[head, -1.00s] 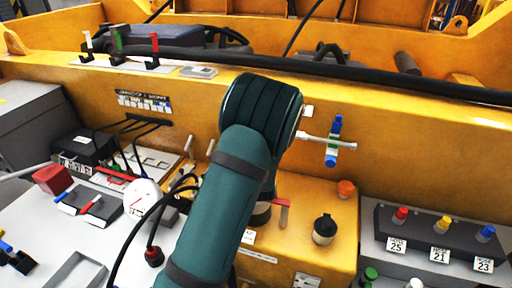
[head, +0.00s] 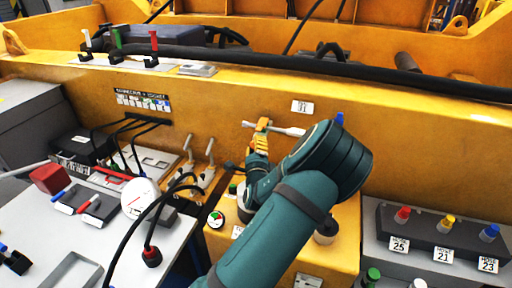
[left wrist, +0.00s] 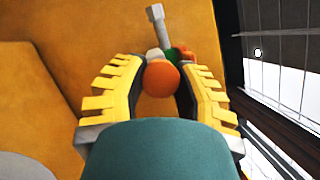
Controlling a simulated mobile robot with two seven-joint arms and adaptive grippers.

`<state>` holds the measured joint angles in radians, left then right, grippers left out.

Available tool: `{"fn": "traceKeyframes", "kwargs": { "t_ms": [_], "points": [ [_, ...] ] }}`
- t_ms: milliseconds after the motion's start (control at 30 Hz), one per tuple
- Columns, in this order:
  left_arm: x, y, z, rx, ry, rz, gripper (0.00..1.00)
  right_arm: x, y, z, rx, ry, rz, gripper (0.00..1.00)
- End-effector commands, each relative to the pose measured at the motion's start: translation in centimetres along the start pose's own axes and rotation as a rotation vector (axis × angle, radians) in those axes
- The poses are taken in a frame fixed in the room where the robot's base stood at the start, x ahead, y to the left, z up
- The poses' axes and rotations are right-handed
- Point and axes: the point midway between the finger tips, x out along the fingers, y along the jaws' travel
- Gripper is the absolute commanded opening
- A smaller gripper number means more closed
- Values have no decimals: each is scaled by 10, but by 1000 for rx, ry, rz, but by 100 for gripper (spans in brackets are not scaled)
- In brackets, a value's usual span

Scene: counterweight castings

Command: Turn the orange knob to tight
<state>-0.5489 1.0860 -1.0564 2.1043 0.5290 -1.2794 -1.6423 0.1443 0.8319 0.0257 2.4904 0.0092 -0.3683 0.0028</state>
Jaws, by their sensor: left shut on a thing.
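The orange knob (left wrist: 162,77) shows in the left wrist view as a rounded orange end between the two yellow fingers of my left gripper (left wrist: 160,88). My left gripper is shut on it. Behind the knob are a green part and a grey metal rod (left wrist: 158,25). In the head view my left gripper (head: 262,132) is at the left part of a pale pipe (head: 290,131) in front of the yellow wall, and its fingers mostly cover the knob there. No tight mark can be read. My right gripper is not in view.
A blue handle (head: 339,118) on the pipe's right part is mostly hidden by my arm. Two levers (head: 208,174) stand left of my gripper. A gauge (head: 140,198) and black hoses are further left. A block with red, yellow and blue knobs (head: 440,235) is at the right.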

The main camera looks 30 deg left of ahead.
Motion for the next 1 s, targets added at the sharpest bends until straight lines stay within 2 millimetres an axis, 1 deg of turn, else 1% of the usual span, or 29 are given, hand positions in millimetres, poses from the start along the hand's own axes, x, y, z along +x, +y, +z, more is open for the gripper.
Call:
{"fn": "traceKeyframes", "kwargs": {
  "t_ms": [500,533,567,600,900,1000],
  "points": [
    [1,-1,1,16,-2,-10,0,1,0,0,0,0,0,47],
    [1,-1,1,16,-2,-10,39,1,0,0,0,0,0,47],
    [1,-1,1,16,-2,-10,50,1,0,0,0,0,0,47],
    [1,-1,1,16,-2,-10,64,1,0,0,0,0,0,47],
    [0,-1,0,16,-1,-8,64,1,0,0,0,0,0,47],
    [1,-5,2,14,-1,-9,64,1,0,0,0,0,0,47]
  ]
}}
